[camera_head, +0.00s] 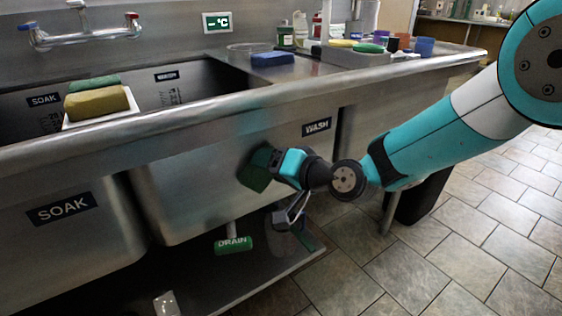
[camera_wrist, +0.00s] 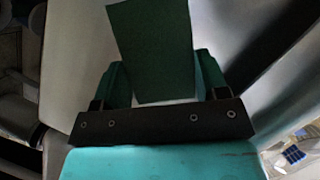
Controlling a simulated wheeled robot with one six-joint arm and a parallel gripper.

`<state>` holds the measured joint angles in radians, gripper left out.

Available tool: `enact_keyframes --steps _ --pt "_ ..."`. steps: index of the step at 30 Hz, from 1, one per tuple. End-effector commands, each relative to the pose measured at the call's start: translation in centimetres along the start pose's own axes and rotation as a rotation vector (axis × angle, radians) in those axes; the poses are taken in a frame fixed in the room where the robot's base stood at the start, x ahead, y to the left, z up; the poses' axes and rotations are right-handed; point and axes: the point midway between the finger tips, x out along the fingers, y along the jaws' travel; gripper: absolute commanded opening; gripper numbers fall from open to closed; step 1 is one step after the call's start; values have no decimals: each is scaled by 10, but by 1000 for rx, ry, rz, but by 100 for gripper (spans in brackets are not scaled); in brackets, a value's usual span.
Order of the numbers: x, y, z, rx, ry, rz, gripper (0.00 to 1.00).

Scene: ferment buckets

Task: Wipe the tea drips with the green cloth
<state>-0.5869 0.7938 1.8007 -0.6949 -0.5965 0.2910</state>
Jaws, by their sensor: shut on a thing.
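The green cloth (camera_head: 254,168) is a flat, dark green piece in front of the outer face of the wash sink (camera_head: 190,190). My gripper (camera_head: 274,165) is shut on it. In the wrist view the cloth (camera_wrist: 152,45) stands out from between the fingers of my gripper (camera_wrist: 160,85), with the grey metal beyond it. I cannot tell whether the cloth touches the metal. I cannot make out any tea drips in either view; the cloth and my gripper cover part of the sink face.
A green drain handle (camera_head: 233,245) sticks out below the sink, above a low metal shelf (camera_head: 215,290). A yellow sponge (camera_head: 97,102) and a blue sponge (camera_head: 272,59) rest on the sink top. A black bin (camera_head: 420,195) stands at the right. The tiled floor (camera_head: 410,275) in front is clear.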

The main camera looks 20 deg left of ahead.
Motion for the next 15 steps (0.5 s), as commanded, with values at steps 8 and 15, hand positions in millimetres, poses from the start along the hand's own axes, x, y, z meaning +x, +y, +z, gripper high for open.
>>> enact_keyframes --steps 8,15 --pt "4 -10 9 -1 -2 0 48" --pt "12 -24 23 -1 -2 0 48"
